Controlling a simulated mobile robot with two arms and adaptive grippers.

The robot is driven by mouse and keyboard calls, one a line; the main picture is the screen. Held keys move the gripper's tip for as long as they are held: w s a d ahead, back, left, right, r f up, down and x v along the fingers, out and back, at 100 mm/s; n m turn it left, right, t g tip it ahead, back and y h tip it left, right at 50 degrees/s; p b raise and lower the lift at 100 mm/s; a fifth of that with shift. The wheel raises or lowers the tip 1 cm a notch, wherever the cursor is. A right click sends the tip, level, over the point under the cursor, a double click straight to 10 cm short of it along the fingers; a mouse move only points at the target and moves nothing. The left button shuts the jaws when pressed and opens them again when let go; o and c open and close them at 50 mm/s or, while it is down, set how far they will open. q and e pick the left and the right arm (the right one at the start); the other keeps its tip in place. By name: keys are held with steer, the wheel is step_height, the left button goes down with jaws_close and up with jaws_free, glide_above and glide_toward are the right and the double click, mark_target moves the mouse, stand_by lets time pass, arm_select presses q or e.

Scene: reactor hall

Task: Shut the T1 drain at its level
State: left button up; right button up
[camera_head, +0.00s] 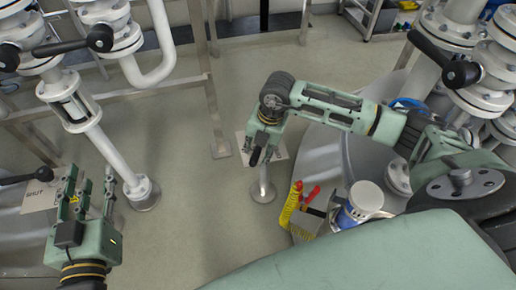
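No label reading T1 can be made out, so I cannot tell which valve is the drain. A black-handled lever valve (75,44) is on the white pipework at upper left. Another black lever (22,178) reaches in at the left edge, above a pale plate (40,198) that seems to read SHUT. A third black-handled lever (443,60) is at upper right. My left gripper (91,175) is open and empty at lower left, right of the plate. My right gripper (261,157) points down over a small sign plate (279,149) on a post; its finger gap is unclear.
A white vertical pipe (110,155) with a floor flange stands by my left gripper. A metal frame (212,100) stands behind. Floor between is clear.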

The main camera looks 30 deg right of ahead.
jaws_close()
stand_by(0.5)
